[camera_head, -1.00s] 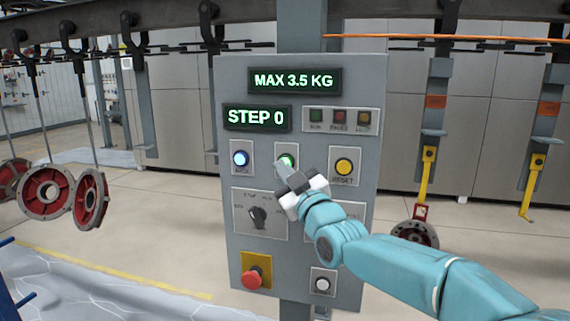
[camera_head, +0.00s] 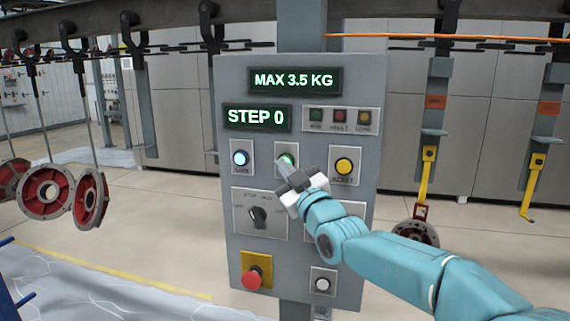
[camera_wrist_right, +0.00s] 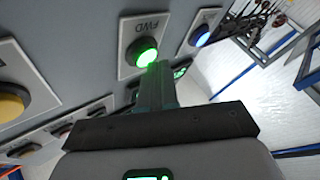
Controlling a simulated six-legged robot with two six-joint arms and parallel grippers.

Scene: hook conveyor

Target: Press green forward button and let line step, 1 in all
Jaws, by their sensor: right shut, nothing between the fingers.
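The green forward button (camera_head: 287,160) is lit on the grey control panel (camera_head: 300,225); my gripper partly covers it in the head view. In the right wrist view the green button (camera_wrist_right: 146,55) sits on a plate marked FWD. My right gripper (camera_head: 283,168) is shut and empty, its tips at or just in front of the button's lower edge; I cannot tell whether they touch it. The shut fingers (camera_wrist_right: 157,72) also show in the right wrist view. The step display (camera_head: 256,117) reads STEP 0. My left gripper is not in view.
A lit blue button (camera_head: 240,158) and a yellow RESET button (camera_head: 344,166) flank the green one. Below are a selector knob (camera_head: 258,216), a red mushroom button (camera_head: 252,279) and a white button (camera_head: 323,284). Red-and-grey round parts (camera_head: 90,200) hang from hooks at left.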

